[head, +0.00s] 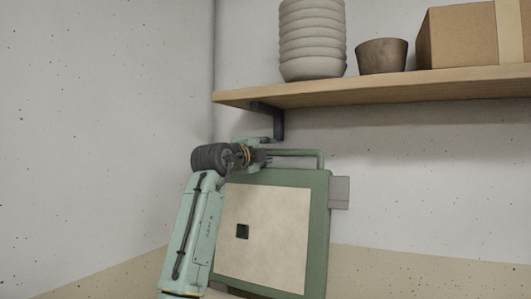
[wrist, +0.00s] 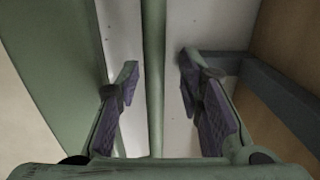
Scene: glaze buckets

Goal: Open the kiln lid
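The kiln lid (head: 270,225) stands nearly upright near the wall in the head view, with a green frame around a beige panel that has a small dark square hole. A green bar handle (head: 298,152) runs along its top edge. My gripper (head: 264,157) is at the left part of this handle. In the wrist view my gripper (wrist: 158,75) is open, with the green handle bar (wrist: 154,60) passing between its fingers and a gap on both sides. The lid's green edge (wrist: 60,70) fills the left of that view. The kiln body is not clearly visible.
A wooden shelf (head: 370,88) on a dark bracket (head: 278,124) sits just above the lid and gripper. It holds a ribbed pale pot (head: 312,40), a brown bowl (head: 381,56) and a cardboard box (head: 460,38). A wall corner is close on the left.

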